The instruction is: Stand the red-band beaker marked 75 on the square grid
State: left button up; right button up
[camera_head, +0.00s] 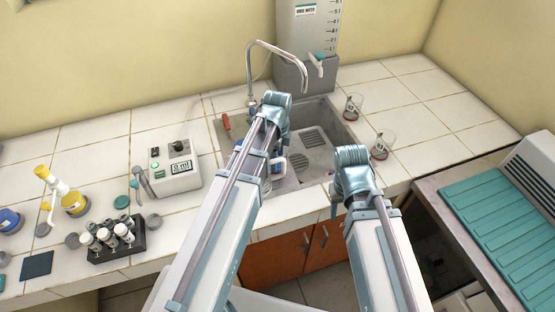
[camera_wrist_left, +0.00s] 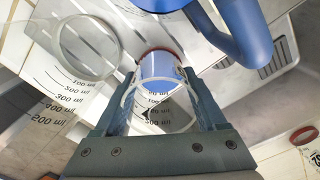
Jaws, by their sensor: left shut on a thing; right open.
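My left gripper (camera_wrist_left: 158,90) is shut on a clear glass beaker (camera_wrist_left: 160,68) with a red band and printed ml marks. In the head view my left arm reaches over the sink and hides most of the gripper and beaker. Any number on the held beaker is not readable. Two more red-banded glass beakers, a far one (camera_head: 352,106) and a near one (camera_head: 381,146), stand on the counter right of the sink. A slotted square grid (camera_head: 311,140) lies in the sink floor. My right gripper (camera_head: 339,203) is open at the sink's front edge, its fingers mostly hidden.
A blue-handled vessel (camera_wrist_left: 235,35) is close beside the held beaker. The tap (camera_head: 275,50) arches over the sink. A meter box (camera_head: 170,165) and a tube rack (camera_head: 115,243) stand left. Counter right of the beakers is clear.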

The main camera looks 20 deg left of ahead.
pick_arm(q)
jog(key=shift+r, duration=0.25)
pick_arm(e)
jog(key=shift+r, duration=0.25)
pick_arm(q)
notch_tip(320, 180, up, 18)
jog(key=p, duration=1.8)
jog(key=shift+f, duration=0.25)
pick_arm(e)
notch_tip(320, 180, up, 18)
jog(key=shift+f, duration=0.25)
